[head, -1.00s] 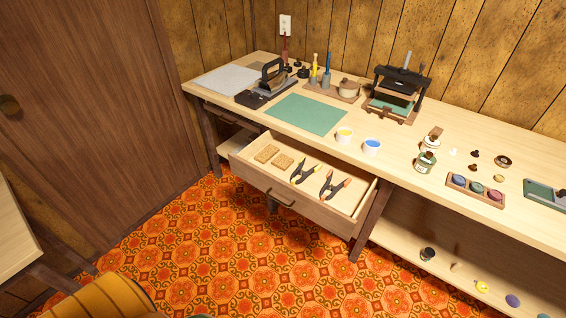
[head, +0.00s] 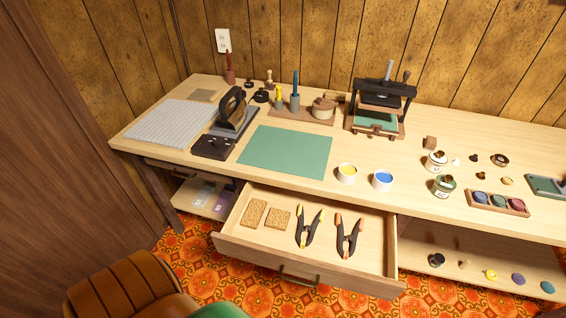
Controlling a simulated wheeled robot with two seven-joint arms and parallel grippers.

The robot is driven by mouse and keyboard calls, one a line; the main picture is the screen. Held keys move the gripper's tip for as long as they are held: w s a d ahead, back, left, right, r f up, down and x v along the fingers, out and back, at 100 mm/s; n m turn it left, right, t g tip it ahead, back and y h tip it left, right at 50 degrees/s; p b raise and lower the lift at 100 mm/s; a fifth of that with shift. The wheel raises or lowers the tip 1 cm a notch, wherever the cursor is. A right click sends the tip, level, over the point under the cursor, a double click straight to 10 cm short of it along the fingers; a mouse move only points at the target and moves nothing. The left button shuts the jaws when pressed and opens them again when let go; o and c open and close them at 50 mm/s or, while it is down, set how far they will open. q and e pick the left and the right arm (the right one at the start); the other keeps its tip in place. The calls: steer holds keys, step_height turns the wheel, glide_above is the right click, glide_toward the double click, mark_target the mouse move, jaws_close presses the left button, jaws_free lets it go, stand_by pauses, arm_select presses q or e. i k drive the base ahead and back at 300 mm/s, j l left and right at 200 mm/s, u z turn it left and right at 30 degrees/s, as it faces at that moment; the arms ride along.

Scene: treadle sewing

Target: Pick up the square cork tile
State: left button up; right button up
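Two speckled tan cork-like tiles lie side by side at the left of the open drawer (head: 345,273). The left tile (head: 254,213) is longer and looks rectangular. The right tile (head: 278,217) is shorter and looks closer to square. Both lie flat, apart from each other, with nothing on top of them. Neither of my grippers is in the head view.
Two black clamps with coloured tips, a left one (head: 309,229) and a right one (head: 348,237), lie right of the tiles. The workbench (head: 215,172) above holds a green mat (head: 286,151), paint cups and a press (head: 380,105). A brown striped chair (head: 125,290) stands at front left.

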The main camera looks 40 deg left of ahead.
mark_target(277, 219)
steer(key=j+z, duration=0.2)
steer(key=j, duration=0.2)
steer(key=j+z, duration=0.2)
steer(key=j, duration=0.25)
steer(key=k+j+z, duration=0.2)
steer(key=j, duration=0.2)
steer(key=j+z, duration=0.2)
steer(key=j, duration=0.2)
steer(key=k+j+z, duration=0.25)
steer(key=j+z, duration=0.2)
steer(key=j, duration=0.3)
steer(key=k, duration=0.05)
